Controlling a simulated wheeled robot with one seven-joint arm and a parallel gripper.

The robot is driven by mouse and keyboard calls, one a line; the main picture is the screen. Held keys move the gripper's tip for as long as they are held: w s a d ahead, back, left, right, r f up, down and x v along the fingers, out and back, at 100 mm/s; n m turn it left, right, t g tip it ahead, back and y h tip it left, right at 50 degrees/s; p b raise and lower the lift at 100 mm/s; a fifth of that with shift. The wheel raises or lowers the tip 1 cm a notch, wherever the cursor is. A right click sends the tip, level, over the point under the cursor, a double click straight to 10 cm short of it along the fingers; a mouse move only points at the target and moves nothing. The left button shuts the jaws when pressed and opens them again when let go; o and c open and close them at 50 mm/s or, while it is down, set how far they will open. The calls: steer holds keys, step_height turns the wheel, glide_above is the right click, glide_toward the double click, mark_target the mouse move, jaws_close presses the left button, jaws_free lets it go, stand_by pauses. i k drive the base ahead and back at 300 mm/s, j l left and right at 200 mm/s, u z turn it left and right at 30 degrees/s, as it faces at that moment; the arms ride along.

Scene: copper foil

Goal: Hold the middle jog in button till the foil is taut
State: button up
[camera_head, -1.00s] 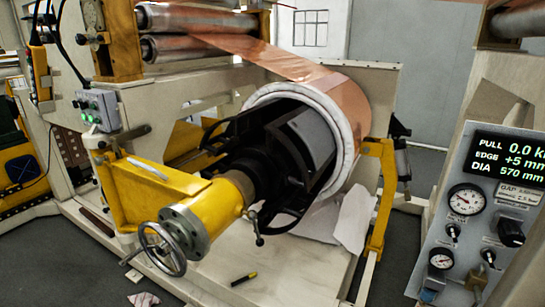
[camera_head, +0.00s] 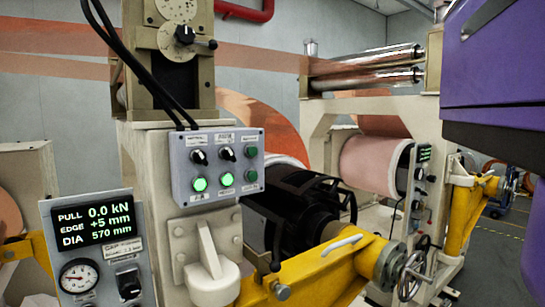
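A grey control box (camera_head: 218,165) faces me at centre left, with two black selector knobs and a dark green button on top. Its lower row has a lit green left button (camera_head: 199,184), a lit green middle button (camera_head: 227,179) and a darker green right button (camera_head: 250,175). The labels are too small to read, so I cannot tell which is jog in. A display (camera_head: 97,224) reads PULL 0.0 kN, EDGE +5 mm, DIA 570 mm. Copper foil (camera_head: 255,58) runs across the back; I cannot tell its tension. A copper roll (camera_head: 262,122) is partly hidden behind the box. My gripper is out of view.
A yellow arm (camera_head: 318,272) with a handwheel (camera_head: 414,276) stands in front of the black spindle (camera_head: 300,212). A second copper roll (camera_head: 372,160) sits farther back. Black cables (camera_head: 140,70) hang above the box.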

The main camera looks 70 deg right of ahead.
mark_target(253, 175)
steer(key=k+l, duration=0.2)
steer(key=l, duration=0.2)
steer(key=k+l, duration=0.2)
steer(key=l, duration=0.15)
steer(key=k+l, duration=0.15)
steer(key=l, duration=0.25)
steer(key=k+l+z, duration=0.1)
steer(key=l, duration=0.3)
steer(key=k+l, duration=0.3)
steer(key=l, duration=0.05)
